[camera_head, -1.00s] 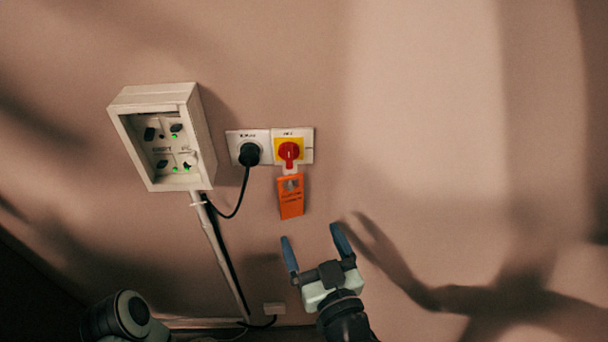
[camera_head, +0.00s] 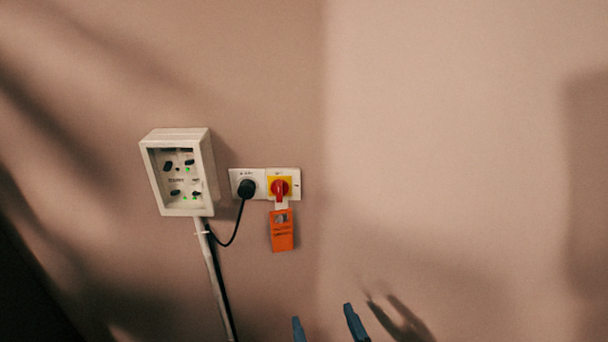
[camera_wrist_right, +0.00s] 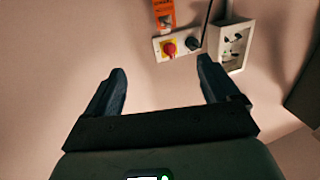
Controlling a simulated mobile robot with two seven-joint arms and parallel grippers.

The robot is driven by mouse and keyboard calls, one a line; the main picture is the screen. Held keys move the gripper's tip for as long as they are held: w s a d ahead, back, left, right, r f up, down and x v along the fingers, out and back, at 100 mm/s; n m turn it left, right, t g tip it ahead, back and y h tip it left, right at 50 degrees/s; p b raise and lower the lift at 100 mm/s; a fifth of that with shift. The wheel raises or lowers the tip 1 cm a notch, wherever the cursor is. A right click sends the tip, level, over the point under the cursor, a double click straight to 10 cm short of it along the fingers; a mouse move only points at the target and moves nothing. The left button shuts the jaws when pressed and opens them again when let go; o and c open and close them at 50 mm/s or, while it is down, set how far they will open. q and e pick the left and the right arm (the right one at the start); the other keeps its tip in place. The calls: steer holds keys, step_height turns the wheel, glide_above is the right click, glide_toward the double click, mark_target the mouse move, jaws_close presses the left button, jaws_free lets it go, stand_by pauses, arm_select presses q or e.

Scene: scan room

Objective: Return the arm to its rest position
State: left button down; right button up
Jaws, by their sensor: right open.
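My right gripper (camera_head: 327,324) shows only as two blue fingertips at the bottom edge of the head view. It is open and empty, below and to the right of the orange tag, apart from the wall fittings. In the right wrist view its fingers (camera_wrist_right: 160,88) are spread with nothing between them. The rest of my right arm is out of the head view. My left gripper is not in view.
A white control box (camera_head: 207,172) stands out from the wall. Beside it are a black plug (camera_head: 246,189) with a cable and a red rotary switch (camera_head: 280,188) with an orange tag (camera_head: 282,231) hanging below. The wall on the right is clear.

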steer(key=s+d+f+m+g+h+p, duration=0.1)
steer(key=d+f+g+p, duration=0.15)
steer(key=f, duration=0.75)
steer(key=s+d+f+m+g+p, duration=0.15)
steer(key=f+g, duration=0.25)
steer(key=f, duration=0.5)
steer(key=d+f+g+h+p, duration=0.15)
steer(key=f+g, duration=0.25)
steer(key=f, duration=0.6)
arm_select(q)
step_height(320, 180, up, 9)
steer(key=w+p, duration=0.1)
steer(key=p, duration=0.3)
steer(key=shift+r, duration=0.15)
arm_select(e)
steer(key=s+d+f+m+g, duration=0.1)
steer(key=s+f+g, duration=0.3)
steer(key=s, duration=0.5)
steer(key=s+d+f+m+g+y, duration=0.1)
steer(key=s+d+f+m+g, duration=0.1)
steer(key=s+f, duration=0.6)
steer(key=shift+s+d+f+m+g, duration=0.3)
steer(key=shift+s+m+g, duration=0.45)
steer(key=shift+s+g, duration=0.15)
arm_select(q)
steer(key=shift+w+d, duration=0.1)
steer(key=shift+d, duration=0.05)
arm_select(e)
steer(key=shift+y, duration=0.25)
